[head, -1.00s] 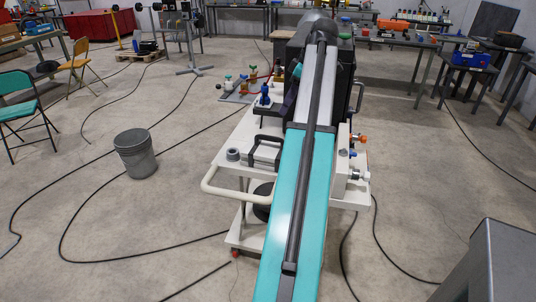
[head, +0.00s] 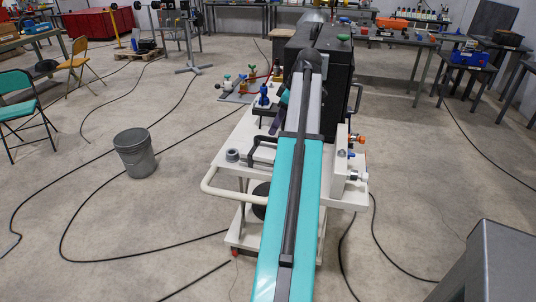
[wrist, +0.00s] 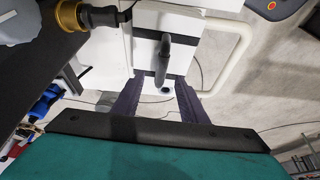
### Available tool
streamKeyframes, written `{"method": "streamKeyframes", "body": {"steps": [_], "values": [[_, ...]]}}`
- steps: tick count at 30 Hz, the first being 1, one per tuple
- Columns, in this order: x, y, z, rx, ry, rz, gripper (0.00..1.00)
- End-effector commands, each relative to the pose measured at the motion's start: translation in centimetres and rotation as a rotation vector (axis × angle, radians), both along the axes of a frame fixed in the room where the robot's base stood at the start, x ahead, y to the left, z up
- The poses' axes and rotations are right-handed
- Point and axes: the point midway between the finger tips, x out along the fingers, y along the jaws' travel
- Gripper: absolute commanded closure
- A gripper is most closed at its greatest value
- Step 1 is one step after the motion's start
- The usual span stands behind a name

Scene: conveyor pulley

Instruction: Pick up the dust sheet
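I cannot make out a dust sheet in either view. In the wrist view my gripper (wrist: 156,100) shows two dark purple fingers standing apart with a clear gap and nothing held between them. It is over the white cart (head: 232,160), whose curved handle rail (wrist: 240,52) also shows there. A white case with a dark grey handle (wrist: 163,58) shows beyond the fingertips. In the head view my teal arm reaches over the cart and hides part of it, and most of the gripper is hidden.
A black machine (head: 339,70) stands at the cart's far end. Fittings with orange (head: 357,139) and white caps stick out on its right. A grey bucket (head: 134,152) stands on the floor to the left. Black cables (head: 150,259) cross the floor. Benches line the back.

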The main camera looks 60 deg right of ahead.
Motion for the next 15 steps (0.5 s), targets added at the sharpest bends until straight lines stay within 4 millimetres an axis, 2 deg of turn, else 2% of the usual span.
{"method": "streamKeyframes", "body": {"steps": [8, 15], "values": [[0.1, 0.1, -0.1, 0.000, 0.000, 0.001, 0.61], [0.6, 0.5, -1.5, 0.001, 0.000, 0.002, 0.61]]}}
